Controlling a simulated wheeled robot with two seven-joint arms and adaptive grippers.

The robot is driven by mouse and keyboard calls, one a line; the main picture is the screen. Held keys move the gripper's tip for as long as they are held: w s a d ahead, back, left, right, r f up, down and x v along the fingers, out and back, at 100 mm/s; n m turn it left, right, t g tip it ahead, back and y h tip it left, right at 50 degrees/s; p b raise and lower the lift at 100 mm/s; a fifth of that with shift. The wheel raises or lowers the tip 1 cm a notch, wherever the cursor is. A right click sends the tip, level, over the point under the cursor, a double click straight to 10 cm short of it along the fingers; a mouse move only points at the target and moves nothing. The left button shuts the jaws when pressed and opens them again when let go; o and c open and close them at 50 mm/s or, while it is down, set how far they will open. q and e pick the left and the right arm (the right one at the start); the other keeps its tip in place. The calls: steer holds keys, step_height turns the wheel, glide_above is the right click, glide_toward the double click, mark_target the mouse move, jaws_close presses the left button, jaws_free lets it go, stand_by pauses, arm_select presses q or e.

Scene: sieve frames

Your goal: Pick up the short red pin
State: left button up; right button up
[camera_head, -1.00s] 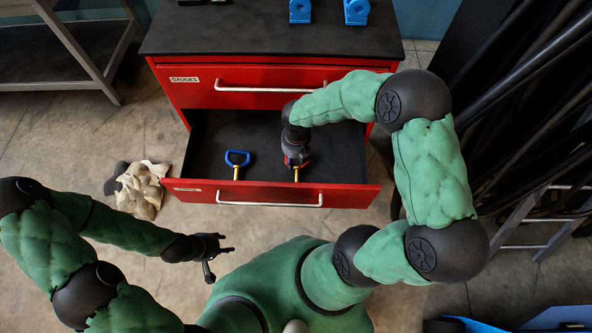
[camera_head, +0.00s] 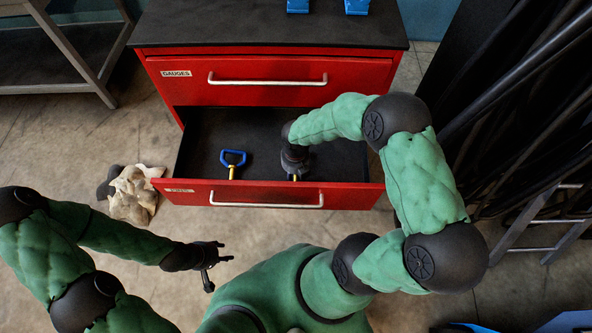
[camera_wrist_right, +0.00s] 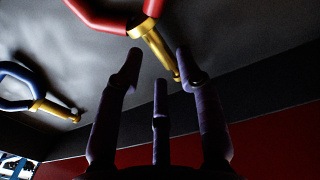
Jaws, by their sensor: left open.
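The red pin (camera_wrist_right: 145,28) has a red loop handle and a gold collar and shank. It lies in the open drawer, and my right gripper hides nearly all of it in the head view. My right gripper (camera_head: 294,172) points down into the drawer over it. In the right wrist view its three fingers (camera_wrist_right: 160,62) are spread and empty, with the shank just beyond the tips; I cannot tell whether they touch. My left gripper (camera_head: 222,262) is open and empty, outside the drawer at lower left.
A blue-handled pin (camera_head: 232,163) with a gold shank lies left of my right gripper, also in the right wrist view (camera_wrist_right: 40,103). The red drawer front (camera_head: 180,190) stands between my body and the pins. A crumpled cloth (camera_head: 135,195) lies on the floor at left.

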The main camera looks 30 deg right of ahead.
step_height(320, 180, down, 2)
steer(key=shift+f+b, duration=0.25)
steer(key=shift+b, duration=0.15)
jaws_close()
